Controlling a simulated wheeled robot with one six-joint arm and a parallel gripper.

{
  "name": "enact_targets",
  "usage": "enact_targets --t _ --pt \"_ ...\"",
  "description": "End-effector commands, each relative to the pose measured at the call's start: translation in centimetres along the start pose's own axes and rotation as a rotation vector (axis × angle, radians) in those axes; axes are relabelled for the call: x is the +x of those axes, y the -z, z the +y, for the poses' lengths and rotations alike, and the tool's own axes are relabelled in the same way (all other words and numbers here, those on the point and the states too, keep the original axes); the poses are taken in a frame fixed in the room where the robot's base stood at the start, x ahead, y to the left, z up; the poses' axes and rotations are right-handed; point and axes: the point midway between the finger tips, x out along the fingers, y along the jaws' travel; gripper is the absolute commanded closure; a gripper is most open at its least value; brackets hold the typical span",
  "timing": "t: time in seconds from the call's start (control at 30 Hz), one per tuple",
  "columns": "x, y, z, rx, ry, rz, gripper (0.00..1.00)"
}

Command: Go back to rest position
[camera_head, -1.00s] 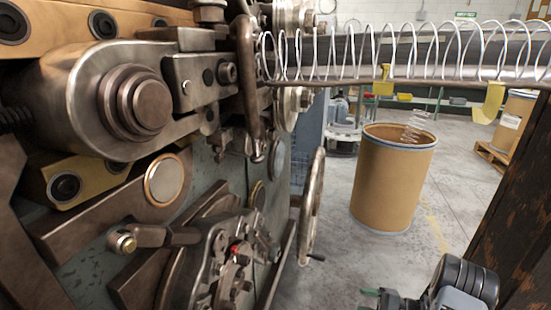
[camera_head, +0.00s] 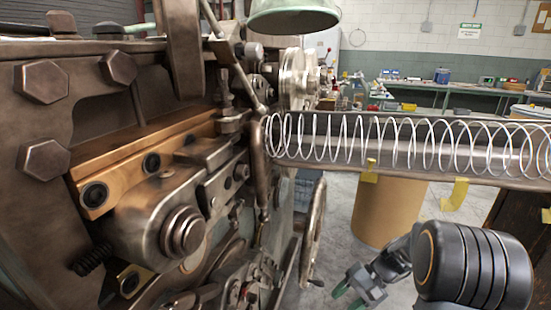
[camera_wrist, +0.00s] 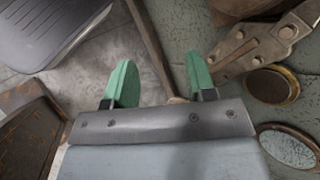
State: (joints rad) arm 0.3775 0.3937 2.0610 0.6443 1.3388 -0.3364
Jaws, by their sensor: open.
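My gripper (camera_head: 348,296) is at the bottom of the head view, right of the coiling machine, with green fingertips pointing down and left. In the wrist view my gripper (camera_wrist: 162,82) shows two green fingers spread apart with nothing between them. It is open and empty. Behind the fingers are the concrete floor, a long bar and blurred parts of the machine. A long wire spring (camera_head: 400,140) lies in the metal trough (camera_head: 335,165) above and beyond my gripper.
The coiling machine (camera_head: 120,230) fills the left side, with a handwheel (camera_head: 314,228) at its right edge. A cardboard drum (camera_head: 388,212) stands on the floor behind the trough. A dark rusty post (camera_head: 510,210) is at right. A workbench (camera_head: 440,95) stands far back.

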Motion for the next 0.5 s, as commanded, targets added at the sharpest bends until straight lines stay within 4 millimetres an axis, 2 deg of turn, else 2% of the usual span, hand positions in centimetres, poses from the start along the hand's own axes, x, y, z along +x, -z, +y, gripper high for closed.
enact_targets --t 0.03,0.2,0.3,0.5 --pt "-3.0 -4.0 -3.4 -0.043 -0.099 0.038 0.49" --pt "-7.6 -12.0 -8.0 -0.173 -0.386 0.203 0.49" --pt "-10.4 -15.5 -10.1 -0.255 -0.500 0.316 0.49" --pt "-15.6 -20.6 -13.8 -0.397 -0.620 0.517 0.49"
